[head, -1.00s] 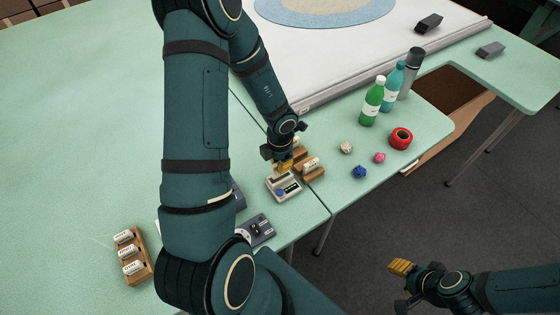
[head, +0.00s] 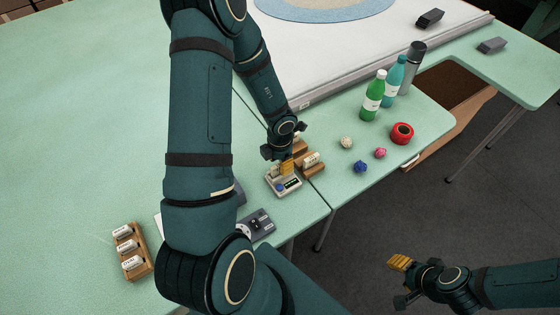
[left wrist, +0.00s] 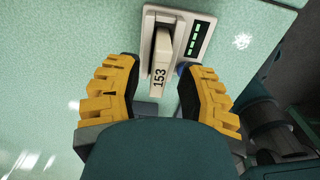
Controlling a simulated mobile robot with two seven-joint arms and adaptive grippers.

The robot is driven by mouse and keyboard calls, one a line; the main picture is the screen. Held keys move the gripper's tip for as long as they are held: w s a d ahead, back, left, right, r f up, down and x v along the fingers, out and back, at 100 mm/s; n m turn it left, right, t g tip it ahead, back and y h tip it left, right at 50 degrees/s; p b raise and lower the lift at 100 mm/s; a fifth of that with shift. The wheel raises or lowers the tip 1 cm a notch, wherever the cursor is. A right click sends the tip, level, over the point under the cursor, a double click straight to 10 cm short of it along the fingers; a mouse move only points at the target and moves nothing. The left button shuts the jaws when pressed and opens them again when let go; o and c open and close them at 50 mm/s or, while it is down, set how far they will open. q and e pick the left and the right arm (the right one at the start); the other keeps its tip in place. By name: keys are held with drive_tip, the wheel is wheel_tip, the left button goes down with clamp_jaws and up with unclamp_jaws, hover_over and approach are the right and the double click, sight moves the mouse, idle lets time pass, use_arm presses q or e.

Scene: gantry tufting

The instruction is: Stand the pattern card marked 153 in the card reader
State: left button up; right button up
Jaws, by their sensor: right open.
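The card reader (head: 291,188), a light grey box with a blue button and a small dark display, sits near the front table edge. The pattern card marked 153 (left wrist: 159,62) is a cream block in the left wrist view. It appears to stand in the reader (left wrist: 206,26), whose display shows green bars; its lower edge is hidden. My left gripper (left wrist: 163,82) is open, with yellow fingers apart on both sides of the card and clear gaps. It is also over the reader in the head view (head: 287,167). My right gripper (head: 399,265) is open and empty over the floor.
A wooden rack (head: 133,252) with several white cards is at the lower left. A wooden holder (head: 313,168) with a card stands right behind the reader. A dark grey device (head: 257,224) lies in front. Bottles (head: 373,97), red tape (head: 402,133) and small balls (head: 361,166) are to the right.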

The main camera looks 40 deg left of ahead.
use_arm(q)
drive_tip(key=shift+r, duration=0.1)
wheel_tip(320, 180, up, 12)
idle(0.5)
idle(0.6)
